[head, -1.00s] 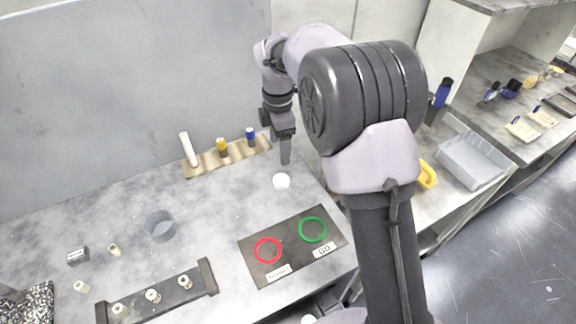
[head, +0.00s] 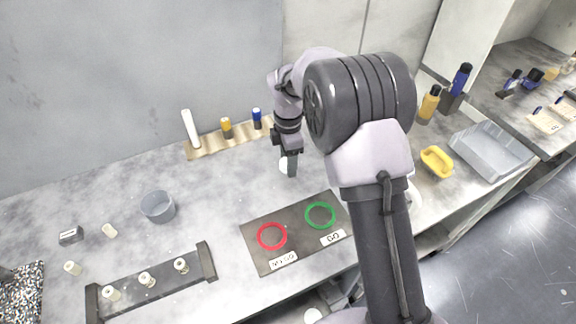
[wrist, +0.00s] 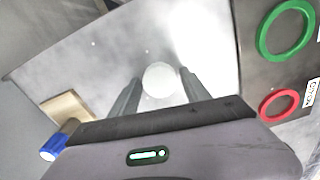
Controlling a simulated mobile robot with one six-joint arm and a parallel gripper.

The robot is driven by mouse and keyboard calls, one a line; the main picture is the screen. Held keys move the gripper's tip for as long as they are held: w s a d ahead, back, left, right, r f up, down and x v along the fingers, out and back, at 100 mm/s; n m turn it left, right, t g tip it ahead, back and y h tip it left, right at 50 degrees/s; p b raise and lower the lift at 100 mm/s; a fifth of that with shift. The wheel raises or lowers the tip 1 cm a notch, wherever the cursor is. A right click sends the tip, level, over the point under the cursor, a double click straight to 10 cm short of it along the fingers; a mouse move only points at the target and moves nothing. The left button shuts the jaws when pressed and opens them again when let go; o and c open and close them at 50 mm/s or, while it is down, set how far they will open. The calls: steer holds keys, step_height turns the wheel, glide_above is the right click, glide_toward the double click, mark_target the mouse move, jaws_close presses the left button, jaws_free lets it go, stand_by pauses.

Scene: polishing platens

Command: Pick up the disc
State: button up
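The white disc (head: 284,165) lies on the grey bench top, partly hidden behind my gripper in the head view. In the wrist view the disc (wrist: 160,80) is whole and round, framed between the ends of my two fingers. My gripper (head: 292,171) points down at the disc. In the wrist view my gripper (wrist: 160,76) is open, with one finger on each side of the disc. I cannot tell how far above the bench the fingertips are.
A dark mat (head: 262,261) with a red ring (head: 272,249) and a green ring (head: 320,202) lies in front. A wooden rack (head: 208,149) with bottles stands behind. A grey cup (head: 158,207) and a dark holder with pale pegs (head: 165,285) are at left.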

steer(key=c, duration=1.1)
steer(key=shift+o, duration=0.2)
steer(key=shift+r, duration=0.1)
